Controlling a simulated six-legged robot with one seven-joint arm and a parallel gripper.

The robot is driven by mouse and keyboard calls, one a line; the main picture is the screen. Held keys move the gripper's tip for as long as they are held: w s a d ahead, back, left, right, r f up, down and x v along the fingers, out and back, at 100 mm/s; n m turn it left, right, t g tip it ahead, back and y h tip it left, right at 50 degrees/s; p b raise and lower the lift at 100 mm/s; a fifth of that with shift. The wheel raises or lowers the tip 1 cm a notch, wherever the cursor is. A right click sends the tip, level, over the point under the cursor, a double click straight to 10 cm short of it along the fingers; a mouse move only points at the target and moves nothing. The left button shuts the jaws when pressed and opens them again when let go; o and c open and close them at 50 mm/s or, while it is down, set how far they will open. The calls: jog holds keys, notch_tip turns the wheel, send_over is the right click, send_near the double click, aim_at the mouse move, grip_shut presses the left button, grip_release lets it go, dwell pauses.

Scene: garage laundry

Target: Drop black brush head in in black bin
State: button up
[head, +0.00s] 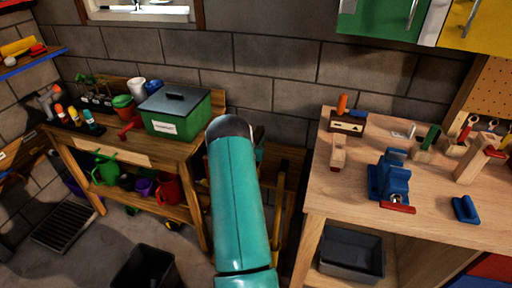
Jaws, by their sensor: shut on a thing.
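A black bin (148,266) stands on the floor at the bottom left of the head view, cut off by the lower edge. Its open top faces up. My teal arm rises through the middle of the view, to the right of this bin. My gripper is hidden behind the arm, so its fingers and anything in them do not show. I cannot make out a black brush head anywhere in this view.
A wooden potting bench (185,148) with a green box (176,112) stands at the left. A workbench (335,195) with a blue vise (390,176) stands at the right, a dark grey bin (352,254) beneath it. A floor grate (64,228) lies at the far left.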

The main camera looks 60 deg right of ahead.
jog(key=shift+d+f, duration=0.15)
jog(key=shift+f, duration=1.55)
jog(key=shift+f, duration=0.25)
jog(key=shift+f, duration=0.35)
jog(key=o, duration=1)
